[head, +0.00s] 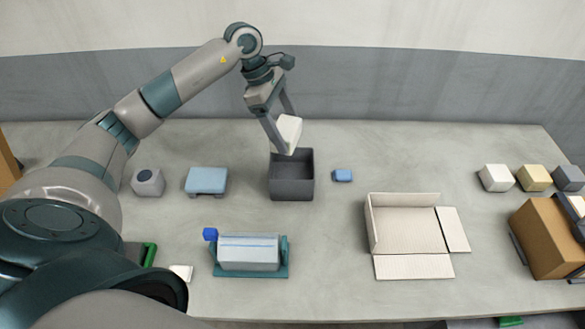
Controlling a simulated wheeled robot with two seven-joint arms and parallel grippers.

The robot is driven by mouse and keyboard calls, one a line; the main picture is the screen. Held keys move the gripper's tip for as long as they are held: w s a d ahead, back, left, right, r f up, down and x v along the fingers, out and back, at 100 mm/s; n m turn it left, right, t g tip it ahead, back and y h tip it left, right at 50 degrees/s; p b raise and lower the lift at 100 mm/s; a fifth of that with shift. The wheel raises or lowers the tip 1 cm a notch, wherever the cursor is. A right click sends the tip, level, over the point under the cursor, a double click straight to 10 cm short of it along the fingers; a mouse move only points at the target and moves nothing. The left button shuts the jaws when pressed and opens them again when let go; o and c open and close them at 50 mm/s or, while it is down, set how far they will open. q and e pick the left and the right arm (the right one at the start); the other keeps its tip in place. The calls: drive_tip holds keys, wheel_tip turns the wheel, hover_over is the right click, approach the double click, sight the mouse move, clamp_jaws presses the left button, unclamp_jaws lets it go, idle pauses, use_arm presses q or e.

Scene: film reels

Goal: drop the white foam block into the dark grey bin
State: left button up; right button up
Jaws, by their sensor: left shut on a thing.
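The white foam block (289,131) is held between the fingers of my left gripper (282,135), tilted, over the back part of the dark grey bin (291,189). The left gripper points down and is shut on the block. The bin is an open-topped square box standing near the middle of the table, and the part of its inside that shows looks empty. The lower end of the gripper and block overlaps the bin's back rim in the picture; I cannot tell the exact height. My right gripper is not in view.
A small blue block (343,176) lies right of the bin, and a light blue box (206,181) stands to its left. An open cardboard box (408,230) is at right centre. A roll device (249,253) is in front. White (496,178), yellow and grey blocks stand far right.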

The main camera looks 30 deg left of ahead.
use_arm(q)
drive_tip(key=shift+a, duration=0.1)
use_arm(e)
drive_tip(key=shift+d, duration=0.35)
use_arm(q)
drive_tip(key=shift+f+b, duration=0.5)
drive_tip(key=shift+f, duration=0.95)
drive_tip(key=shift+f+b, duration=0.35)
drive_tip(key=shift+f, duration=1.2)
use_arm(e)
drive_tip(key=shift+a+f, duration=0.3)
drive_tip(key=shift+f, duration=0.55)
use_arm(q)
drive_tip(key=o, duration=1)
drive_tip(key=shift+o, duration=0.5)
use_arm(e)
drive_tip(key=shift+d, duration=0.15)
use_arm(q)
drive_tip(key=shift+r, duration=0.1)
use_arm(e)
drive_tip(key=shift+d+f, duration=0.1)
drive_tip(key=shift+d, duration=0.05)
